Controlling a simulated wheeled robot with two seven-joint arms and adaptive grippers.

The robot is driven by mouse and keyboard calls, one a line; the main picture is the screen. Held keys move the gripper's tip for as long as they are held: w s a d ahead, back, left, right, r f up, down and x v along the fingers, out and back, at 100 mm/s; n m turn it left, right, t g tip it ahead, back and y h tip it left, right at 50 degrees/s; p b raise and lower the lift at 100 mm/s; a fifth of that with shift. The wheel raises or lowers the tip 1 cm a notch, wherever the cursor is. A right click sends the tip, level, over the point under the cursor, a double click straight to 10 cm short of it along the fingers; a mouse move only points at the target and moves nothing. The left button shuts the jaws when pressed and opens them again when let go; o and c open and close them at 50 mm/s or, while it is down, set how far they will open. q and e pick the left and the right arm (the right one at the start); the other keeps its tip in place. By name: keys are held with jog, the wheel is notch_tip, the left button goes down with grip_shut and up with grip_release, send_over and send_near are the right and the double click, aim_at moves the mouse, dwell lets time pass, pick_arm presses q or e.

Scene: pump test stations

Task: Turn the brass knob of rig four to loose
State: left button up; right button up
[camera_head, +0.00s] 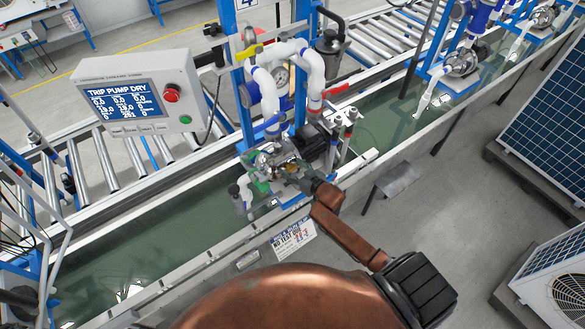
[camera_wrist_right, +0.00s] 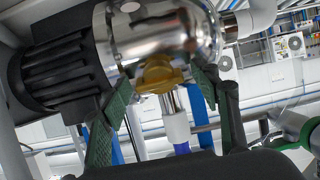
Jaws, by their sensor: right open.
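Rig four, with a blue frame (camera_head: 240,95) and a "4" plate at its top, stands over the water trough. Its polished pump (camera_head: 268,160) sits low on the rig. The brass knob (camera_wrist_right: 160,75) shows under the shiny pump body (camera_wrist_right: 150,32) in the right wrist view. My right gripper (camera_head: 296,180) reaches in at the pump. Its two green-padded fingers (camera_wrist_right: 162,88) are open, one on each side of the knob. I cannot tell whether they touch it, or how far it is turned. My left gripper is not in view.
A control box (camera_head: 140,95) reads "TRIP PUMP DRY". White pipes (camera_head: 268,85) and a gauge rise above the pump. A black finned motor (camera_wrist_right: 60,65) is close beside the left finger.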

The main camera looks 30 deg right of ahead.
jog(key=shift+c, duration=0.7)
jog(key=c, duration=1.1)
jog(key=shift+o, duration=0.2)
jog(key=shift+n, duration=0.5)
jog(key=n+p, duration=0.1)
jog(key=n, duration=0.2)
jog(key=shift+r+p, duration=0.1)
jog(key=shift+p, duration=0.2)
jog(key=n+p, duration=0.1)
jog(key=n, duration=0.2)
jog(key=n+y, duration=0.1)
jog(key=n, duration=0.1)
jog(key=shift+a+n+g+p, duration=0.1)
jog(key=shift+n+g+p, duration=0.2)
jog(key=shift+n+p, duration=0.1)
jog(key=n+p, duration=0.1)
jog(key=n, duration=0.3)
jog(key=shift+n, duration=0.3)
jog(key=n, duration=0.2)
jog(key=n+g+p, duration=0.1)
jog(key=n, duration=0.1)
jog(key=shift+s+f+y, duration=0.1)
jog(key=shift+f+y, duration=0.1)
jog(key=shift+y, duration=0.1)
jog(key=shift+a+n, duration=0.1)
jog(key=shift+n, duration=0.3)
